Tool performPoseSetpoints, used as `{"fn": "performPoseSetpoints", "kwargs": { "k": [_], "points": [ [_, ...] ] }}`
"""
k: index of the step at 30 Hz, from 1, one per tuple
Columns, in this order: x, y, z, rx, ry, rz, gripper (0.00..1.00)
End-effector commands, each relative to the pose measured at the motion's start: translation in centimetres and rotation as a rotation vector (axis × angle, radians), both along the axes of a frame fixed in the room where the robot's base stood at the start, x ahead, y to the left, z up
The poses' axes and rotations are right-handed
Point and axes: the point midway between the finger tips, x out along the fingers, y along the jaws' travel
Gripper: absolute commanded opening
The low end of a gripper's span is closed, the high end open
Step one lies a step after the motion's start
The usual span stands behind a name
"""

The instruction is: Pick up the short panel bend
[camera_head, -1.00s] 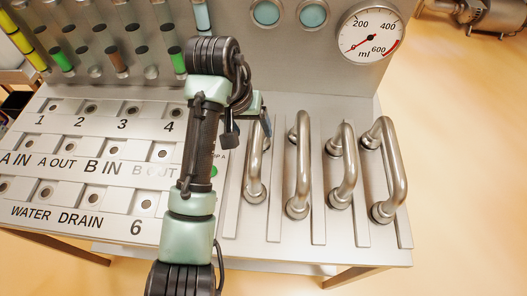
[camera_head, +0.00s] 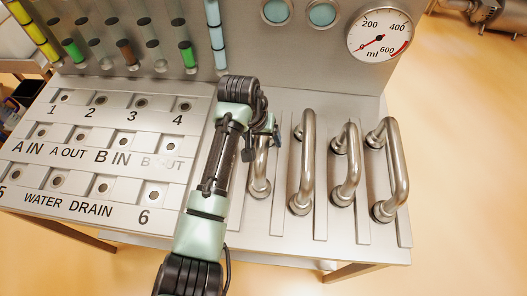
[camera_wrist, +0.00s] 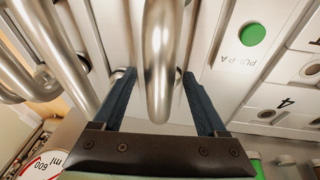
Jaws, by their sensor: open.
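Several metal panel bends stand in a row on the panel's right half. The leftmost bend (camera_head: 259,184) looks like one of the shorter ones, and my arm hides part of it; the third bend (camera_head: 347,170) also looks short, and I cannot tell which is shortest. My gripper (camera_head: 262,146) is over the leftmost bend. In the wrist view my open gripper (camera_wrist: 159,75) has one finger on each side of that bend (camera_wrist: 160,50), with visible gaps. The bend is not held.
The second bend (camera_head: 305,160) stands close to the right of my gripper, and the fourth bend (camera_head: 395,170) is at the far right. A green button (camera_wrist: 252,35) labelled PUMP A lies beside the leftmost bend. A gauge (camera_head: 380,35) is on the rear wall.

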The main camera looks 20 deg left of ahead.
Motion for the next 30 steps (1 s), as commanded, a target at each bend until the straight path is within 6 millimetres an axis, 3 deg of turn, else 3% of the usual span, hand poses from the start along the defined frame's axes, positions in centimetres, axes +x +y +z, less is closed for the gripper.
{"fn": "performPoseSetpoints", "kwargs": {
  "k": [23, 30],
  "points": [
    [-0.02, -0.01, -0.47, 0.000, 0.001, 0.000, 0.75],
    [-0.01, 0.00, -0.46, 0.000, 0.000, 0.000, 0.33]
  ]
}}
